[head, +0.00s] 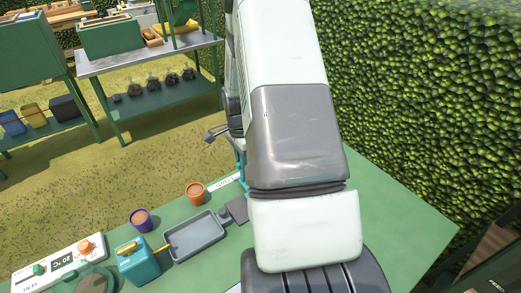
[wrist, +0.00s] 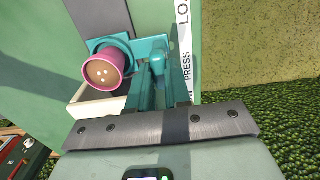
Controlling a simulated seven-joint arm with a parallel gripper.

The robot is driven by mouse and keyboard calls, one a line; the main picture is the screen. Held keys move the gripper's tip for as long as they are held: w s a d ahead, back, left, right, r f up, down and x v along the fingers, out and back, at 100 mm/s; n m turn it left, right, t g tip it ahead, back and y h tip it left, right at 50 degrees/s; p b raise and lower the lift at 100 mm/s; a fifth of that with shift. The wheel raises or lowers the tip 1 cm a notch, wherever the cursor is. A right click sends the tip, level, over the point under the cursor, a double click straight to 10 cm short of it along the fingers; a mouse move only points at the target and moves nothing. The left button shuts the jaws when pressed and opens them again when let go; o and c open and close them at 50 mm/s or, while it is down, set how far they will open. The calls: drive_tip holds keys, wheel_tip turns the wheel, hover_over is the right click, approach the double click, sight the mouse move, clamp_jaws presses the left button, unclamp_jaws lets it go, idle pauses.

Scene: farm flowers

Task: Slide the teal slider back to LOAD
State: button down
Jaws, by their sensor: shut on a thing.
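The teal slider (wrist: 105,45) shows in the wrist view as a square holder at upper left with a raised teal part to its right. A pink pot (wrist: 88,76) with brown soil and pale dots on top sits at the holder. My gripper (wrist: 166,75) is shut on the teal raised part, which is partly hidden between the fingers. A white label strip (wrist: 185,60) beside it reads "PRESS" and, cut off at the top, "LOA". In the head view a bit of teal (head: 241,165) shows left of my arm, which hides the gripper.
A white control panel (head: 58,262) is at lower left. A hedge (head: 430,100) rises at right.

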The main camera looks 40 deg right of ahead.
drive_tip(key=shift+a, duration=2.95)
drive_tip(key=c, duration=1.1)
unclamp_jaws()
drive_tip(key=shift+c, duration=0.2)
drive_tip(key=shift+o, duration=0.4)
drive_tip(key=shift+d, duration=0.1)
drive_tip(key=shift+r, duration=0.1)
wheel_tip(320, 180, up, 11)
